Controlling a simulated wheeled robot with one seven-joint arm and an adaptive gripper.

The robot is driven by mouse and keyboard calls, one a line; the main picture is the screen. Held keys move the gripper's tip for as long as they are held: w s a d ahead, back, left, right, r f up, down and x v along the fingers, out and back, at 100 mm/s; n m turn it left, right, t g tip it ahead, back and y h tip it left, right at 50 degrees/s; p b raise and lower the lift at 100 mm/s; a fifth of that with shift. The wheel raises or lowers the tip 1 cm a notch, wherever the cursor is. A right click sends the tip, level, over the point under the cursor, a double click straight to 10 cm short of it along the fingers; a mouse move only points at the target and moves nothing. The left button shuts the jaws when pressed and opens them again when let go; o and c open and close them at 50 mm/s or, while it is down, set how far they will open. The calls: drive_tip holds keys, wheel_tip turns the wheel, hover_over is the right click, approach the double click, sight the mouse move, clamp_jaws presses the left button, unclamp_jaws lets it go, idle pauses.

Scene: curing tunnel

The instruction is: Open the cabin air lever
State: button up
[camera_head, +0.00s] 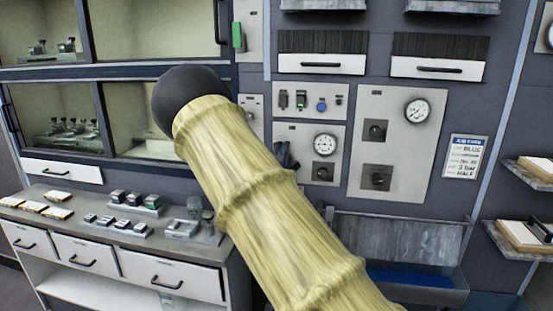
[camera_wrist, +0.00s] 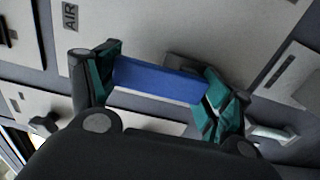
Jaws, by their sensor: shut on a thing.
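The cabin air lever appears in the wrist view as a blue bar (camera_wrist: 158,82), tilted slightly down to the right in that picture. It lies across a pale panel (camera_wrist: 165,30) with an "AIR" label (camera_wrist: 70,16) near its upper left. My gripper (camera_wrist: 161,70) has its teal-padded fingers at the two ends of the blue bar and is shut on it. The lever's mount is mostly hidden behind the bar and fingers. In the head view my arm covers the middle, and I cannot make out the lever there.
The wall of panels holds gauges (camera_head: 415,111), dark knobs (camera_head: 376,177) and small switches (camera_head: 301,100). A metal trough (camera_head: 395,240) juts out below. A counter (camera_head: 50,203) with small blocks and drawers stands at left. Shelves (camera_head: 533,176) stick out at right.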

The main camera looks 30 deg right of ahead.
drive_tip(key=shift+r, duration=0.1)
drive_tip(key=o, duration=1.4)
drive_tip(key=shift+d, duration=0.1)
drive_tip(key=shift+o, duration=0.2)
drive_tip(key=shift+a, duration=0.2)
drive_tip(key=v, duration=1.2)
drive_tip(key=shift+w, duration=0.1)
